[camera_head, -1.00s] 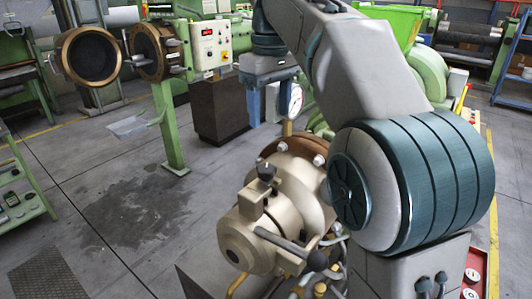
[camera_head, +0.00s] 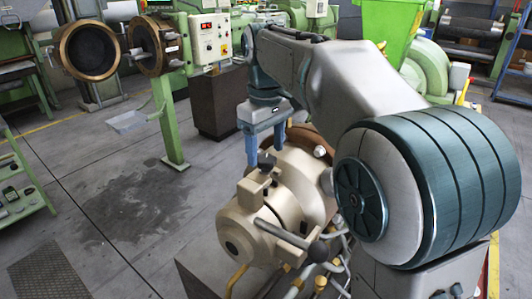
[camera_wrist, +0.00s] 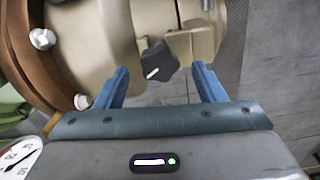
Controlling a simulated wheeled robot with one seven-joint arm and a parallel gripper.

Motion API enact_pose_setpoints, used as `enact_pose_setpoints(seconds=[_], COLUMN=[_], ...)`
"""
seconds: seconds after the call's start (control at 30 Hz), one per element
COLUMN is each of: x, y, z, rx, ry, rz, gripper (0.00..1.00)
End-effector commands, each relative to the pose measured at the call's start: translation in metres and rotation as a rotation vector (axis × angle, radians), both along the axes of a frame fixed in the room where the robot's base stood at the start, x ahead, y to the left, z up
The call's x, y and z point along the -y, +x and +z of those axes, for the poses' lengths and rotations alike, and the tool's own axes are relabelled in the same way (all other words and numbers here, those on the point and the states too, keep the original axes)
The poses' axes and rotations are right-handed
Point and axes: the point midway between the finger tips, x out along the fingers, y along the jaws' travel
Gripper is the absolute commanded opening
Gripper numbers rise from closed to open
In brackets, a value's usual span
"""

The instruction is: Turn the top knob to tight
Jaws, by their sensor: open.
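The top knob (camera_wrist: 160,62) is a black lobed knob with a white mark, on the upper side of a beige machine head (camera_wrist: 110,35). In the head view the knob (camera_head: 266,160) sits on top of the beige head (camera_head: 290,195). My gripper (camera_head: 266,160) is above it, fingers pointing down. In the wrist view the two blue fingers of my gripper (camera_wrist: 158,72) are spread wide, one on each side of the knob with gaps; nothing is held. Whether the fingertips reach the knob's height cannot be told.
A lever with a black ball end (camera_head: 318,251) sticks out at the front of the head. Brass pipes (camera_head: 237,277) run below. A round gauge (camera_wrist: 20,158) shows at the wrist view's lower left. A green machine with a control box (camera_head: 209,40) stands behind.

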Motion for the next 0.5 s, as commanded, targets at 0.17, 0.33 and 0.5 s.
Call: enact_pose_setpoints(seconds=[0.17,0.33,0.5], x=[0.0,0.0,0.0], y=[0.0,0.0,0.0], z=[-0.014,-0.016,-0.016], rx=[0.001,0.001,0.001], ry=[0.001,0.001,0.001], rz=[0.0,-0.001,-0.001], gripper=[0.63,0.63,0.6])
